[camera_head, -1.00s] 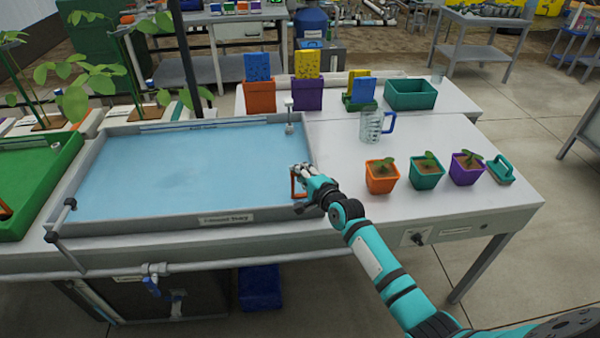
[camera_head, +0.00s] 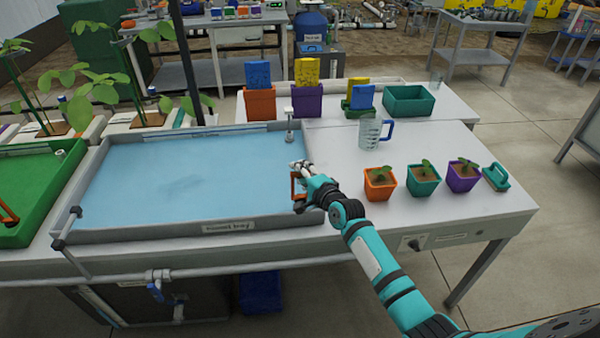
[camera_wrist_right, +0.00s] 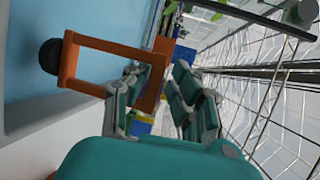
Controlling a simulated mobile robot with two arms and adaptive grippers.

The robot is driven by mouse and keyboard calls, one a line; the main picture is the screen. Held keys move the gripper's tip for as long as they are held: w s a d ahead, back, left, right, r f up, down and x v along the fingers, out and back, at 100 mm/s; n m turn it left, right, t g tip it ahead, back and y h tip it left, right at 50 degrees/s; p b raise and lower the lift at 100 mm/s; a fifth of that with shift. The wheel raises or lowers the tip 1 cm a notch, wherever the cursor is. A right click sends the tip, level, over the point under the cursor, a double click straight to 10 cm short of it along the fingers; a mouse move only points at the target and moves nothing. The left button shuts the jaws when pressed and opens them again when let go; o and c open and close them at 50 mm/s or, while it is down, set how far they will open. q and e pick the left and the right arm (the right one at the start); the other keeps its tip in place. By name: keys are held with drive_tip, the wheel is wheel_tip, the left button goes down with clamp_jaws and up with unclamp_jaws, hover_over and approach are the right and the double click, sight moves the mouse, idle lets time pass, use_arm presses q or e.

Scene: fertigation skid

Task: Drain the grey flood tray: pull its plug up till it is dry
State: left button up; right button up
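The grey flood tray (camera_head: 160,232) lies on the bench, with a label on its front wall and blue water (camera_head: 190,180) over its floor. My right gripper (camera_head: 298,166) is at the tray's front right corner, beside an orange frame-shaped handle (camera_head: 296,188). A dark round plug (camera_wrist_right: 50,57) sits at the handle's far end. Whether the plug is clear of the drain cannot be told. My left gripper is not in view.
A green tray (camera_head: 35,190) stands left. A jug (camera_head: 372,133), several potted seedlings (camera_head: 422,182) and a teal box (camera_head: 410,100) stand on the bench to the right.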

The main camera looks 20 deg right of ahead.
drive_tip(key=shift+f, duration=0.1)
drive_tip(key=shift+s, duration=0.2)
drive_tip(key=v, duration=1.1)
drive_tip(key=shift+s+r, duration=0.2)
drive_tip(key=shift+s, duration=0.1)
